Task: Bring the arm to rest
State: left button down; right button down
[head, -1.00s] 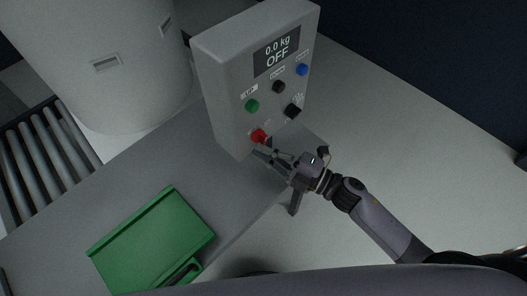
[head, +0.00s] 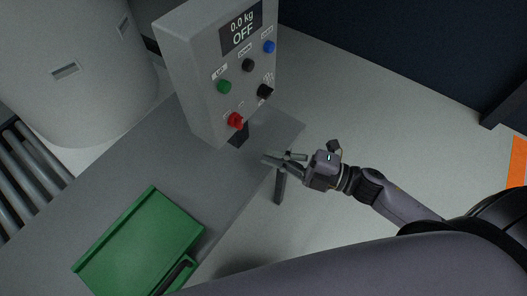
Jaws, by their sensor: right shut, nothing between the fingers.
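My right gripper (head: 272,158) is shut and empty, in the air over the right edge of the grey table, with its fingers pointing left. My right arm reaches in from the lower right. The grey control box (head: 205,75) stands on the table. Its display (head: 241,29) reads "0.0 kg OFF". The red button (head: 235,120) on it is apart from my fingertips, up and to the left of them. My left gripper is not in view.
A green tray (head: 140,245) lies on the grey table (head: 120,175). A large pale tank (head: 75,75) and a roller conveyor (head: 25,175) are at the left. The floor (head: 400,130) at the right is clear. An orange patch (head: 517,160) shows at the far right.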

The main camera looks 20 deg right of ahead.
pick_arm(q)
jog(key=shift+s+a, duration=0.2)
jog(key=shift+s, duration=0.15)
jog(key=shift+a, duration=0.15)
